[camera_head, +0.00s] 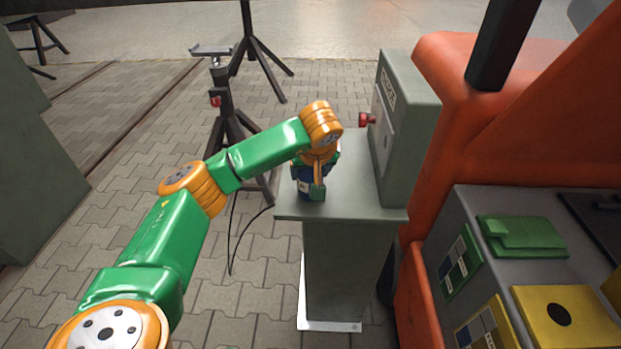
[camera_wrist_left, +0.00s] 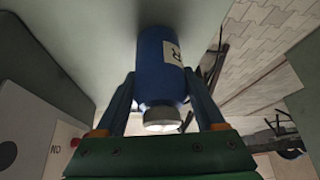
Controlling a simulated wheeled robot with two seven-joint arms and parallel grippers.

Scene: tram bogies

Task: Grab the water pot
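The water pot is a dark blue cylinder (camera_head: 303,185) on the left end of the grey-green stand top, mostly hidden behind my left gripper (camera_head: 316,178). In the left wrist view the blue pot (camera_wrist_left: 160,72) shows a pale label marked "R" and a silvery cap facing the camera. The fingers of my left gripper (camera_wrist_left: 160,82) lie along both sides of the pot, their tips appearing to touch it. The pot's far end meets the pale green surface. My right gripper is not in view.
The stand top (camera_head: 350,195) carries a grey-green box (camera_head: 408,120) with a red knob (camera_head: 367,119) close right of my gripper. An orange machine body (camera_head: 450,75) rises further right. A black tripod (camera_head: 232,125) stands behind left. Paved floor (camera_head: 110,150) lies left.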

